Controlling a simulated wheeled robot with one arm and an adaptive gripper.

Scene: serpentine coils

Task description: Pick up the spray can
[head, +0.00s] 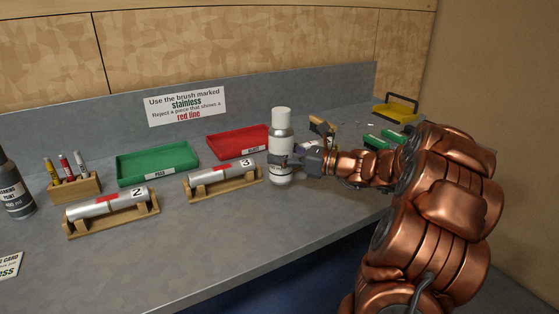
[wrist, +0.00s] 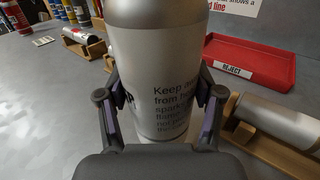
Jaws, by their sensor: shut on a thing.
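The spray can (head: 281,128) is a silver-grey cylinder with a white cap, upright at the middle of the bench in the head view. My gripper (head: 283,160) reaches it from the right, and its fingers are shut around the can's lower body. In the wrist view the can (wrist: 157,65) fills the middle, between the two fingers of my gripper (wrist: 160,112), with printed warning text facing me. The can's base is hidden in the wrist view. In the head view I cannot tell whether its base touches the bench.
A metal tube marked 3 (head: 222,178) lies on a wooden cradle just left of the can. The red REJECT tray (head: 237,143) is behind it. The green PASS tray (head: 158,163), tube 2 (head: 112,204) and a pen holder (head: 75,188) are further left. The front bench (head: 230,240) is clear.

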